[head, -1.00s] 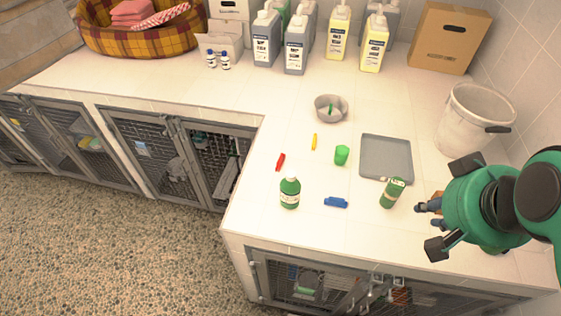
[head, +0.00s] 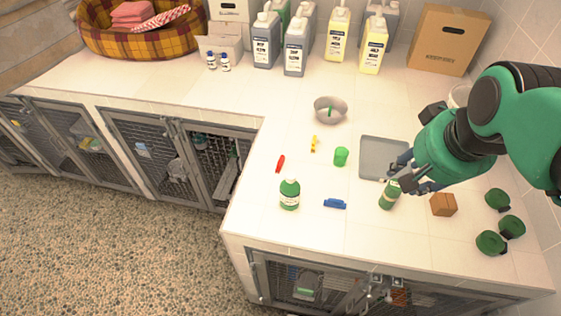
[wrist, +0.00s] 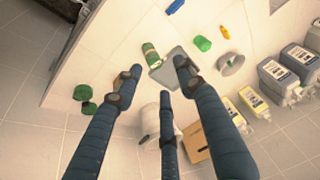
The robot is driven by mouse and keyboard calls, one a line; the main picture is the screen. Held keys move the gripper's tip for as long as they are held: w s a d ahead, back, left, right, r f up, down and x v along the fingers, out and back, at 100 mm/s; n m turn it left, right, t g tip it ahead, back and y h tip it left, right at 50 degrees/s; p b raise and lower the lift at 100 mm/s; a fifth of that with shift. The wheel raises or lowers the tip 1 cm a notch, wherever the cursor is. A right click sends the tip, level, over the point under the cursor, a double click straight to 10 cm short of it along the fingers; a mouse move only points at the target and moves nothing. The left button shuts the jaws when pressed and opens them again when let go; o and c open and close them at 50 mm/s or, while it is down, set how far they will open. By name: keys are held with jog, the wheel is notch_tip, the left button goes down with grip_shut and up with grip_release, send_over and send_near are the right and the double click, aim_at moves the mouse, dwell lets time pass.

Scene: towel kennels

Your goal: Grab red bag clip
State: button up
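The red bag clip (head: 280,164) lies on the white counter near its left edge, behind and a little left of the green bottle with a white label (head: 289,194). Nothing covers it in the head view, and I do not see it in the wrist view. My gripper (head: 408,176) is over the counter well to the right of the clip, beside the grey tray and a second green bottle. In the wrist view my gripper (wrist: 160,82) has its dark fingers spread apart with nothing between them.
A blue clip (head: 335,204), yellow clip (head: 314,144), green cup (head: 341,157), metal bowl (head: 331,110), grey tray (head: 376,150) and green bottle (head: 388,196) stand around the counter. A brown block (head: 443,204) and green round items (head: 491,242) are at right. Large bottles (head: 296,47) line the back.

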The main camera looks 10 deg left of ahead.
jog(key=w+a+f+g+p, duration=0.1)
jog(key=w+a+f, duration=0.1)
jog(key=w+a, duration=0.6)
jog(key=m+g+p, duration=0.1)
jog(key=g+p, duration=0.1)
jog(key=g, duration=0.2)
send_over(281, 162)
notch_tip(281, 162, down, 19)
jog(key=shift+w+a+f, duration=0.1)
jog(key=shift+f, duration=3.7)
jog(key=c, duration=0.9)
